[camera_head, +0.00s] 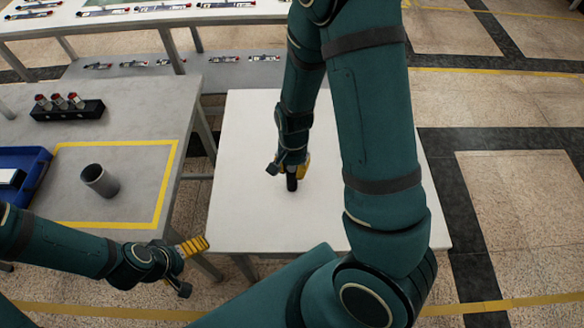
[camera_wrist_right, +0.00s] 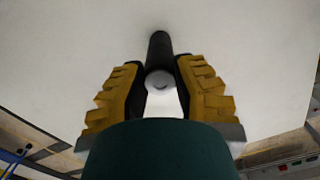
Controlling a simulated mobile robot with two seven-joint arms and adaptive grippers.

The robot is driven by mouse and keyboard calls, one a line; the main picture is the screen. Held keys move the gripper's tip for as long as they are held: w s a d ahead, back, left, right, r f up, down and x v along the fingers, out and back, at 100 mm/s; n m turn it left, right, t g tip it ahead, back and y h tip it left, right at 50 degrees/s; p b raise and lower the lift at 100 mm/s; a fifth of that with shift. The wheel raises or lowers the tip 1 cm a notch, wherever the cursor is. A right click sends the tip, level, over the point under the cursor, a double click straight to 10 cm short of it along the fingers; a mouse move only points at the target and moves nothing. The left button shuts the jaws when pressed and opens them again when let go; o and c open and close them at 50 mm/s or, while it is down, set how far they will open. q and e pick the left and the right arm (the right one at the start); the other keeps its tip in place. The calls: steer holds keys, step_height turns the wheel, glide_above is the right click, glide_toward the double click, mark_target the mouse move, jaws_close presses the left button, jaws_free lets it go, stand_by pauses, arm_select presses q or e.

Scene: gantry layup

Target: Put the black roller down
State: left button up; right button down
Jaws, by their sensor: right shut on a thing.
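The black roller (camera_head: 291,183) is held over the white table (camera_head: 240,200) in the head view. My right gripper (camera_head: 293,168) is shut on it from above, and the roller points down below the fingers. In the right wrist view the dark roller (camera_wrist_right: 159,52) shows between the two yellow ridged fingers of the right gripper (camera_wrist_right: 161,74), extending away from them. I cannot tell whether its far end touches the table top. My left gripper (camera_head: 194,246) is at the lower left, beside the grey table's near right corner; its finger gap is not clear.
The grey table (camera_head: 130,130) at left has a yellow-outlined area, a grey cylinder (camera_head: 100,180), a black holder with red-topped parts (camera_head: 68,107) and a blue bin (camera_head: 38,165). The white table top around the roller is clear. Benches with small parts stand behind.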

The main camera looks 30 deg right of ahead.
steer(key=shift+f, duration=0.2)
steer(key=c, duration=0.9)
jaws_free()
arm_select(q)
steer(key=shift+f, duration=0.1)
arm_select(e)
steer(key=shift+o, duration=0.2)
steer(key=shift+r, duration=0.1)
